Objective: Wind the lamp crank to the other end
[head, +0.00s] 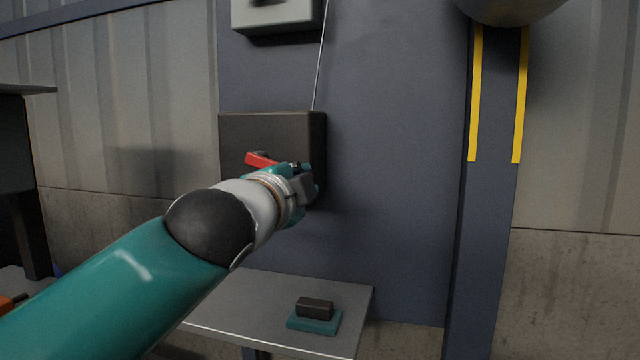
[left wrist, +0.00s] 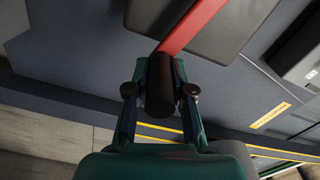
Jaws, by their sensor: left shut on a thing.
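The crank is a red arm (head: 262,159) on the front of a dark box (head: 270,126) fixed to the blue-grey wall panel. In the left wrist view the red arm (left wrist: 192,27) runs from the upper right down to a black cylindrical handle (left wrist: 160,88). My left gripper (left wrist: 160,95) is shut on this handle, with one finger on each side. In the head view my left gripper (head: 302,183) is at the lower right of the box, and my wrist hides the handle. My right gripper is in neither view.
A thin cable (head: 320,60) runs up from the box past a light grey box (head: 277,15). A rounded grey object (head: 510,8) hangs at the upper right above two yellow stripes (head: 476,95). Below, a metal table (head: 250,300) holds a black block (head: 314,308) on a teal base (head: 314,322).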

